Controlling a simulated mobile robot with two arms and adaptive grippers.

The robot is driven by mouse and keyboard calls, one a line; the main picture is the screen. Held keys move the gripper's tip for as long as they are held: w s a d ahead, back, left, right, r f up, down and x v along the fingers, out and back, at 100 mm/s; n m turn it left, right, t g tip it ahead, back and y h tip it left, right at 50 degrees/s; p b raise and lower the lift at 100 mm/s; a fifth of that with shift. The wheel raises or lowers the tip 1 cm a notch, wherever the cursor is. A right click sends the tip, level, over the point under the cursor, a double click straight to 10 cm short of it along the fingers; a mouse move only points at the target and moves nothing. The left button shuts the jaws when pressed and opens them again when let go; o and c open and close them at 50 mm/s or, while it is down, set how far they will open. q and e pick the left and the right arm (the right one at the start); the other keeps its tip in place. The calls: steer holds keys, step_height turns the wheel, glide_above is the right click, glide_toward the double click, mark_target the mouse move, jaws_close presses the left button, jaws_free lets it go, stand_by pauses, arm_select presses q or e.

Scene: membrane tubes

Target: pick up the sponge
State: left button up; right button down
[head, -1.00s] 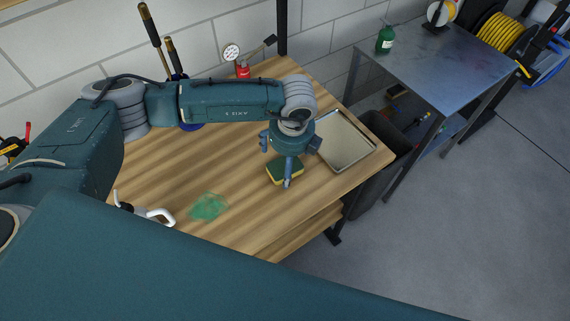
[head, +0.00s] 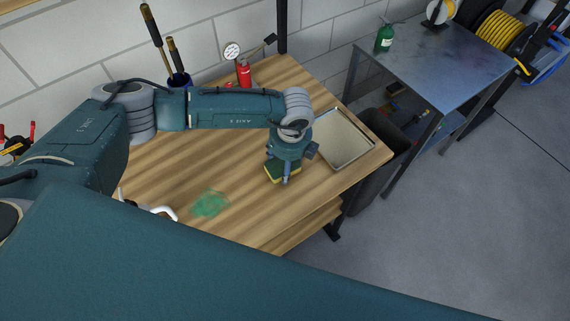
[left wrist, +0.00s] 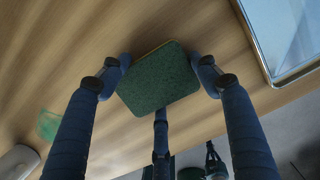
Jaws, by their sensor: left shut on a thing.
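The sponge (head: 272,172), yellow with a dark green scouring side, is at the right part of the wooden workbench, under my left gripper (head: 284,171). In the left wrist view the green face of the sponge (left wrist: 158,78) fills the space between the fingers of my left gripper (left wrist: 160,80). The fingers are shut on it, with one on each side and a third below. I cannot tell whether the sponge touches the bench.
A metal tray (head: 371,152) lies right of the sponge near the bench edge. A green smear (head: 210,203) marks the bench (head: 190,165) to the left.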

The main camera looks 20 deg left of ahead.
arm_select(q)
steer(key=shift+w+r, duration=0.1)
steer(key=shift+r, duration=0.6)
step_height(320, 180, up, 19)
steer(key=b, duration=0.5)
steer(key=shift+f, duration=0.2)
steer(key=c, duration=0.3)
steer(key=shift+c, duration=0.2)
